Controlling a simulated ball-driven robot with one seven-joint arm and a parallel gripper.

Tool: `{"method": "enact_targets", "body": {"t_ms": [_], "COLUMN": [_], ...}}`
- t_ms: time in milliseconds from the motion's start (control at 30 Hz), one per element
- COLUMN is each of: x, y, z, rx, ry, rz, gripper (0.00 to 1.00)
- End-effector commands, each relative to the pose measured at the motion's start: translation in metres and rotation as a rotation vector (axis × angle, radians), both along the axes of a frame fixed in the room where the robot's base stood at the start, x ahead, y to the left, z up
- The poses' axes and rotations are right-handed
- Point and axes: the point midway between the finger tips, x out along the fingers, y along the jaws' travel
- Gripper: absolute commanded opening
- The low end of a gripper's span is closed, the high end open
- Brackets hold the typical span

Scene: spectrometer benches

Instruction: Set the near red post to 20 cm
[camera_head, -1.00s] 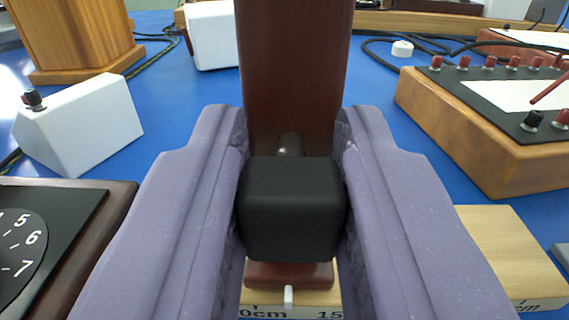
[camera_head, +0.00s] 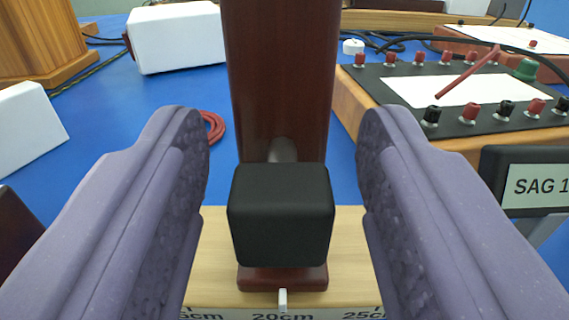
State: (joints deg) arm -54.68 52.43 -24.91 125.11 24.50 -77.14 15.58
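The near red post (camera_head: 280,80) is a dark red upright column on a small red foot, in the middle of the view. A black block-shaped knob (camera_head: 281,215) sticks out from its front. The post stands on a pale wooden rail (camera_head: 345,255) with a printed centimetre scale on its front edge. A white pointer (camera_head: 283,300) below the foot lines up with about the 20cm mark. My gripper (camera_head: 283,190) is open, with one purple finger on each side of the knob and a clear gap on both sides.
A sign reading "SAG 1" (camera_head: 540,186) stands at the right. Behind it is a wooden terminal box (camera_head: 460,90) with red and black knobs. White boxes (camera_head: 178,38) and a wooden stand (camera_head: 40,40) are at the left. A red cable coil (camera_head: 213,127) lies on the blue bench.

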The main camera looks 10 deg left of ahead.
Motion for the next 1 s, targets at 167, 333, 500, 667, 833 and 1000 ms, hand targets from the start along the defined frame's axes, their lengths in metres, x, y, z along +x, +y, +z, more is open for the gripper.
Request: {"method": "enact_targets", "body": {"t_ms": [167,333,500,667,833,1000], "x": [-0.010,-0.041,-0.067,-0.076,-0.076,-0.076], "y": [-0.002,-0.010,-0.016,-0.018,-0.018,-0.018], "z": [0.000,0.001,0.000,0.000,-0.001,-0.001], "rx": [-0.001,-0.001,-0.001,0.000,0.000,0.000], "ry": [0.003,0.004,0.003,0.000,0.000,0.000], "rz": [0.001,0.000,0.001,-0.001,0.000,0.000], "gripper": [0.51,0.51,0.51,0.51,0.51,0.51]}}
